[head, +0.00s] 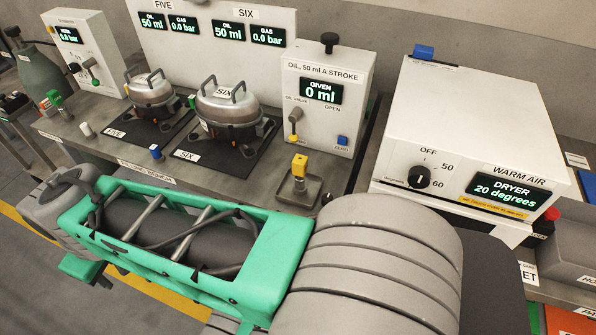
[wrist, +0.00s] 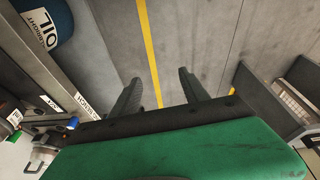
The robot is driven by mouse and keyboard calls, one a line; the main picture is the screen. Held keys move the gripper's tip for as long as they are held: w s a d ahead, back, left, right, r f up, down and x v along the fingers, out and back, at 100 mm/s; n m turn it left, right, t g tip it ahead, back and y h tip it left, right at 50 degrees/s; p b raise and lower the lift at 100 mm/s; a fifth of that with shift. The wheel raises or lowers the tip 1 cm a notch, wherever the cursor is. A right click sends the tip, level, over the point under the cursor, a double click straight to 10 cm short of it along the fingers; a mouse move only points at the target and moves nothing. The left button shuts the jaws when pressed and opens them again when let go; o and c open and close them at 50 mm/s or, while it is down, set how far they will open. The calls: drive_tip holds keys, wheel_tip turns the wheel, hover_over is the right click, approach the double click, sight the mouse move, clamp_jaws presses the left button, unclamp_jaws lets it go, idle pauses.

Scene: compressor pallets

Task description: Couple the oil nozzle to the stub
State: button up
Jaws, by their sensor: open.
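The oil nozzle, which seems to be the yellow-topped metal fitting (head: 299,166), stands upright in a small metal tray (head: 312,187) at the bench front, below the oil unit (head: 325,95). Two silver compressors, FIVE (head: 150,88) and SIX (head: 229,104), sit on black mats. Small green fittings show beside them; I cannot tell which one is the stub. My gripper (wrist: 157,84) is open in the wrist view, its two fingers apart with only floor between them. It is away from the nozzle and the compressors. My arm hides part of the bench front in the head view.
A blue cap (head: 155,152) and a white cap (head: 86,129) lie on the bench. The warm-air dryer (head: 470,130) stands at right. In the wrist view, a blue oil drum (wrist: 47,18) is at upper left. Open floor lies below the fingers.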

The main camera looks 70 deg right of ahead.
drive_tip(key=d+r, duration=0.2)
drive_tip(key=d, duration=1)
drive_tip(key=m+g+p, duration=0.1)
drive_tip(key=g+p, duration=0.1)
drive_tip(key=g, duration=0.1)
hover_over(300, 174)
drive_tip(key=d, duration=0.2)
drive_tip(key=shift+w+a+f, duration=0.1)
drive_tip(key=shift+w, duration=0.1)
drive_tip(key=shift+f, duration=0.1)
wheel_tip(300, 174, down, 9)
drive_tip(key=b, duration=0.5)
drive_tip(key=shift+b, duration=0.35)
